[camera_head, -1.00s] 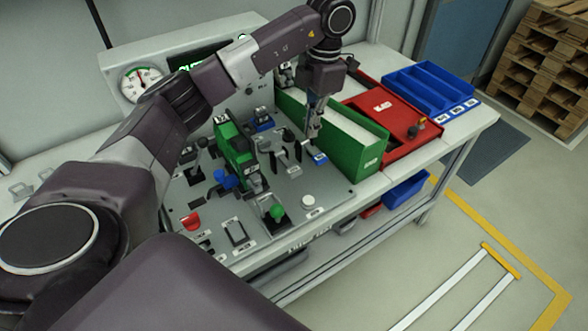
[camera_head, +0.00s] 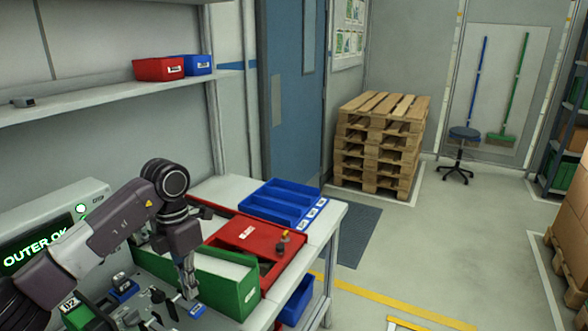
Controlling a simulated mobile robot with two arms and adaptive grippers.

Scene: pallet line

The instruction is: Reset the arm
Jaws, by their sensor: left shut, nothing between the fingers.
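My left arm comes in from the lower left, and my left gripper (camera_head: 189,288) points down over the bench. Its fingers are together with nothing between them. It is just left of the green bin (camera_head: 222,288), above the fixture plate with its small clamps. A small blue labelled block (camera_head: 197,309) is just below the fingertips; I cannot tell whether they touch. My right gripper is not in view.
A red tray (camera_head: 262,236) and a blue divided tray (camera_head: 285,207) stand on the bench to the right. A lit display (camera_head: 35,252) reads "OUTER OK". Pallets (camera_head: 378,143) are stacked beyond.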

